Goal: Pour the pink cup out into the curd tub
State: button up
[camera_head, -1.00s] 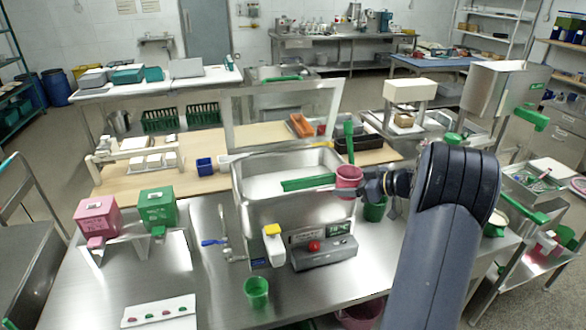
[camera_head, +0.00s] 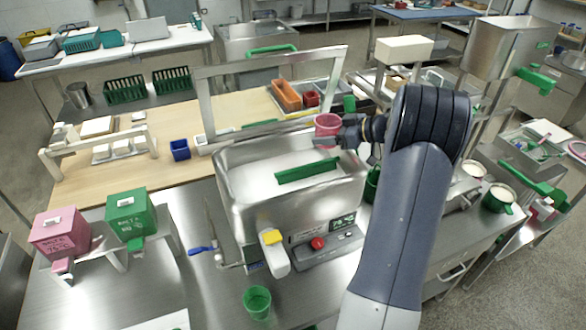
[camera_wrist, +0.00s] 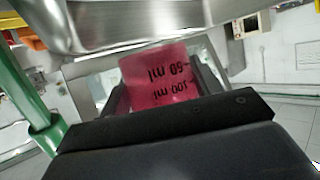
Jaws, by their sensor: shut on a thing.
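The pink cup (camera_head: 327,128) is held in my gripper (camera_head: 345,133) at the far right corner of the curd tub. The wrist view also shows the pink cup (camera_wrist: 157,78) between the two dark fingers, with its volume marks upside down in the picture. The curd tub (camera_head: 235,203) is a large steel vat with white content and a green bar (camera_head: 308,170) across its right part. The cup appears about level with or above the tub's far rim; its exact height and tilt are unclear. The cup's inside is hidden.
A steel frame (camera_head: 197,95) stands behind the tub. A green cup (camera_head: 257,302) stands on the bench in front. Pink (camera_head: 60,235) and green (camera_head: 128,214) boxes stand at left. A control box (camera_head: 325,246) sits before the tub. Small pots (camera_head: 497,198) stand at right.

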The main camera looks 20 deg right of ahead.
aim_at(321, 146)
jog(key=shift+s+a, duration=0.1)
dwell(0.3)
jog(key=shift+s+a+f+n+t+h, duration=0.2)
jog(key=shift+s+a+f+n+h, duration=0.1)
jog(key=shift+a+f+n+h, duration=0.25)
jog(key=shift+s+a+f+n+t+h, duration=0.2)
jog(key=shift+s+a+f+n+h, duration=0.1)
jog(key=shift+a+n+h, duration=0.4)
jog(key=n+h, duration=0.1)
jog(key=a+n+t+h, duration=0.1)
jog(key=n, duration=0.1)
jog(key=s+a+n+h, duration=0.1)
jog(key=shift+r+n+t, duration=0.1)
jog(key=shift+n+t, duration=0.15)
jog(key=shift+t, duration=0.15)
jog(key=shift+f+n+h+b, duration=0.25)
jog(key=shift+f+n+b, duration=0.1)
jog(key=shift+b, duration=0.4)
jog(key=shift+b, duration=0.3)
jog(key=shift+n+t+b, duration=0.25)
jog(key=shift+t+b, duration=0.05)
jog(key=shift+b, duration=0.35)
